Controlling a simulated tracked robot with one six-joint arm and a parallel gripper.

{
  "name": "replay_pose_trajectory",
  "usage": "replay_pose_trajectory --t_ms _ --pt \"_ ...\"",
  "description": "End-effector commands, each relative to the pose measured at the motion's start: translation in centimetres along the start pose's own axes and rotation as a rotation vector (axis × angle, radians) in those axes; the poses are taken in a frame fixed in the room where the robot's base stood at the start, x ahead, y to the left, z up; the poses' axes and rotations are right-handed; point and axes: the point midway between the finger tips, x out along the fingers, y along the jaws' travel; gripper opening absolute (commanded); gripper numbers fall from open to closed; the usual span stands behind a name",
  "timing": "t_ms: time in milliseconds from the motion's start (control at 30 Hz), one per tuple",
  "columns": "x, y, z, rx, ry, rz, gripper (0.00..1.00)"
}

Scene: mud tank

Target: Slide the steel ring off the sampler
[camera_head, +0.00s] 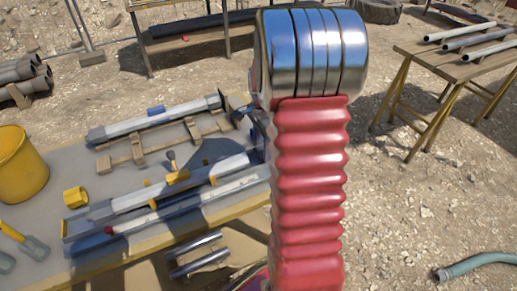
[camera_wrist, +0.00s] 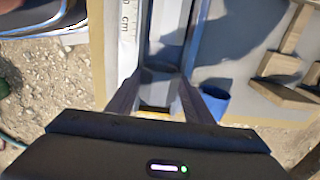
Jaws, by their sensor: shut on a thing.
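The sampler is a long grey tube in a channel on the bench, crossing the head view (camera_head: 165,190) from lower left towards my arm. In the wrist view a long grey channel (camera_wrist: 172,25) runs from the top edge down between my fingers. My gripper (camera_wrist: 162,76) is closed around a dark grey band there, which looks like the steel ring. The band's outline is shadowed, and I cannot tell how far along the tube it sits. In the head view my red-sleeved arm hides the gripper and the right end of the sampler.
A white scale (camera_wrist: 128,35) lies along the channel. A wooden rack (camera_head: 130,153), another tube (camera_head: 150,122) and a yellow bucket (camera_head: 20,165) are on the bench (camera_head: 50,165). A blue piece (camera_wrist: 214,104) is close to my right finger. A trestle table (camera_head: 455,65) stands apart at right.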

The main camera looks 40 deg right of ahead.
Motion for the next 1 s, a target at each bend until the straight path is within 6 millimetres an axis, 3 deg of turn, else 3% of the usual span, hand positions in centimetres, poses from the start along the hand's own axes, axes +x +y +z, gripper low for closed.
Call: replay_pose_trajectory --t_ms 133,167,467,767,1000 --pt "0.0 0.0 0.1 -0.001 0.000 0.001 0.16" --pt "0.0 0.0 0.1 -0.002 0.000 0.001 0.48" --pt "0.0 0.0 0.1 -0.002 0.000 0.000 0.69" --pt "-0.1 -0.1 0.2 -0.003 0.000 0.000 0.69" --pt "-2.2 -0.1 0.1 -0.003 0.001 -0.003 0.69"
